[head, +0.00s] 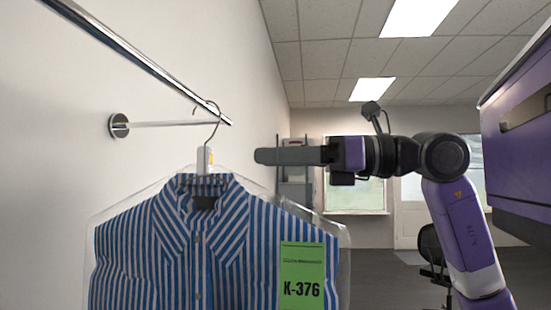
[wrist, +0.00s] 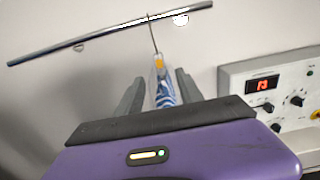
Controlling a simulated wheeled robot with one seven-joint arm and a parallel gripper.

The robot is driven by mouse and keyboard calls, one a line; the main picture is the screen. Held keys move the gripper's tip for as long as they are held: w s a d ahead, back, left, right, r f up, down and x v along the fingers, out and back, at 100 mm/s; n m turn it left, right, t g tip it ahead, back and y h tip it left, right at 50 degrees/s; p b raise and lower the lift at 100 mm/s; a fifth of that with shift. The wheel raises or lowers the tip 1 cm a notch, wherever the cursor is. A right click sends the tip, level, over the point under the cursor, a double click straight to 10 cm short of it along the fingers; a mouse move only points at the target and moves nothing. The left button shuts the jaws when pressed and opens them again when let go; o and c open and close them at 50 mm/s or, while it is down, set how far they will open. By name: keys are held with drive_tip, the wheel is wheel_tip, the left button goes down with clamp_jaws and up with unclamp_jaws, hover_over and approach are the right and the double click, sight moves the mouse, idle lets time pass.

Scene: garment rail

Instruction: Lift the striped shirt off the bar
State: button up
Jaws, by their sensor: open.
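The striped shirt (head: 215,240), blue and white under clear plastic, hangs on a hanger (head: 207,155) from the bar (head: 140,57) near its right end. A green tag reading K-376 (head: 302,278) is on its front. In the head view my gripper (head: 258,156) is right of the hanger neck, at about its height, and appears apart from it. In the wrist view the shirt (wrist: 164,96) and hanger neck (wrist: 158,62) show in line with the space between the two fingers of my open gripper (wrist: 158,88). The bar (wrist: 110,34) crosses above them. The shirt's lower part is out of view.
A wall bracket (head: 119,125) with a rod supports the bar on the left wall. A control panel (wrist: 270,95) with a red display and knobs stands at the right in the wrist view. A dark chair (head: 432,255) is in the background.

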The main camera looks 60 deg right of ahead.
sight(211, 156)
drive_tip(key=shift+p+x, duration=0.5)
drive_tip(key=shift+x, duration=5.7)
clamp_jaws()
drive_tip(key=shift+r, duration=0.15)
drive_tip(key=shift+r+p, duration=0.65)
drive_tip(key=shift+r, duration=0.9)
